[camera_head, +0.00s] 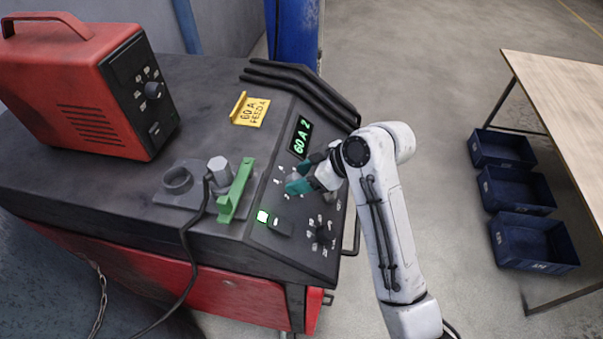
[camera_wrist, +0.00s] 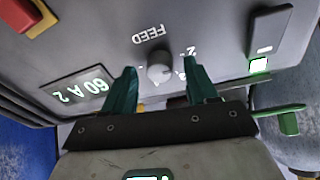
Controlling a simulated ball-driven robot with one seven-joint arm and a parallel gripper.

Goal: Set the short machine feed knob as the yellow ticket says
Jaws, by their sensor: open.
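The yellow ticket (camera_head: 250,110) stands on the dark machine top and reads "60 A FEED 4". The green display (camera_head: 299,137) on the sloped panel reads "60 A 2"; it also shows in the wrist view (camera_wrist: 78,91). The grey feed knob (camera_wrist: 160,68), beside the label FEED, sits between my teal fingertips in the wrist view. My gripper (camera_head: 304,178) is open at the panel and hides the knob in the head view. A gap shows on both sides of the knob. The knob's pointer is too small to read.
A second knob (camera_head: 322,235) and a lit green switch (camera_head: 263,216) are lower on the panel. A green handle (camera_head: 236,190) stands left of it, and black rails (camera_head: 300,90) run behind. A red machine (camera_head: 85,90) with its own knob stands at the left.

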